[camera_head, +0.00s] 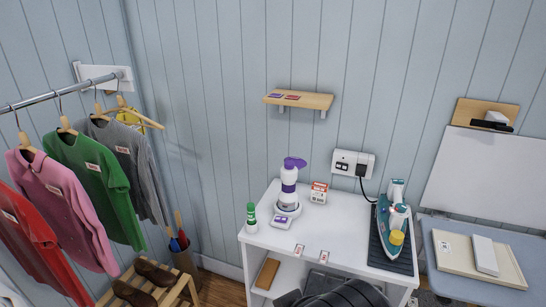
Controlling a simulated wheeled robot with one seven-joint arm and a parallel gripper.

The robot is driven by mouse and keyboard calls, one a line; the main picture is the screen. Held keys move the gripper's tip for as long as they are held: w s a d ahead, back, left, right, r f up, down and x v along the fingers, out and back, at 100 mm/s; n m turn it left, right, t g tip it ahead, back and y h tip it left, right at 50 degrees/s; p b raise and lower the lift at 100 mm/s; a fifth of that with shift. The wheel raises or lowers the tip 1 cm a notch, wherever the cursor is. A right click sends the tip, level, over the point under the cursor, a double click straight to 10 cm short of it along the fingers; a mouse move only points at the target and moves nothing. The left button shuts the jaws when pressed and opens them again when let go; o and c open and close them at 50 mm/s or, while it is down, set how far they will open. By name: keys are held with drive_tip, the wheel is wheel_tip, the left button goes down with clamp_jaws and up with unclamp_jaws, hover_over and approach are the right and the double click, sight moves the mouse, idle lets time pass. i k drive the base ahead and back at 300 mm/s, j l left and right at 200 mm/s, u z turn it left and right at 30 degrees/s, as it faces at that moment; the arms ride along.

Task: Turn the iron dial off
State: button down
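A teal and white iron (383,222) rests on a dark ribbed pad (404,264) at the right side of the white table (335,236). A round yellow part (397,238) shows on the iron and looks like its dial. Its setting is too small to read. A dark cord runs from the iron up to a white wall socket (341,168). My gripper does not show; a dark rounded part at the bottom edge looks like my own arm, below and left of the iron.
A purple and white bottle-like device (289,187), a green and white bottle (251,217) and a small red and white box (318,193) stand on the table's left half. A wooden shelf (300,99) hangs above. A blue-grey board (459,279) with flat items lies right.

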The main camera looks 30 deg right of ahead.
sight(400, 207)
drive_tip(key=z, duration=1.85)
